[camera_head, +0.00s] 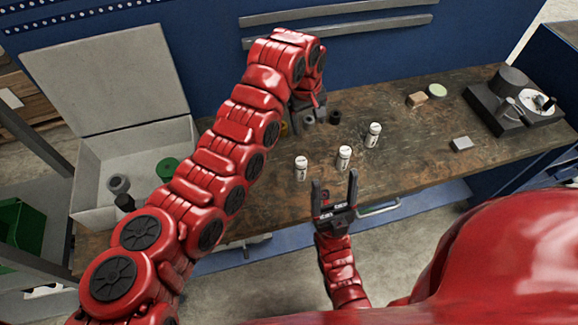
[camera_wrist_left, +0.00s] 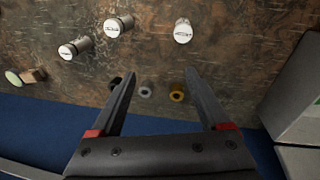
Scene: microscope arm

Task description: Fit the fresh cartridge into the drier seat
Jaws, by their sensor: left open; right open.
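Three white-capped cartridges stand apart on the worktop: one on the left (camera_head: 301,170), one in the middle (camera_head: 344,159), one on the right (camera_head: 373,136). They also show in the left wrist view, near its top. Which is fresh I cannot tell. Behind them are small round pieces: a yellow ring (camera_wrist_left: 177,92), a grey one (camera_wrist_left: 146,89) and a dark one (camera_wrist_left: 115,82). I cannot tell whether any is the drier seat. My left gripper (camera_wrist_left: 160,76) is open and empty above these pieces. My right gripper (camera_head: 335,188) is open and empty at the bench's front edge.
A white box (camera_head: 95,205) with its lid raised stands at the left, holding grey and dark cylinders and a green ring (camera_head: 167,168). A dark instrument (camera_head: 490,105) stands far right. A grey block (camera_head: 462,144), a tan block (camera_head: 417,99) and a green disc (camera_head: 437,90) lie nearby.

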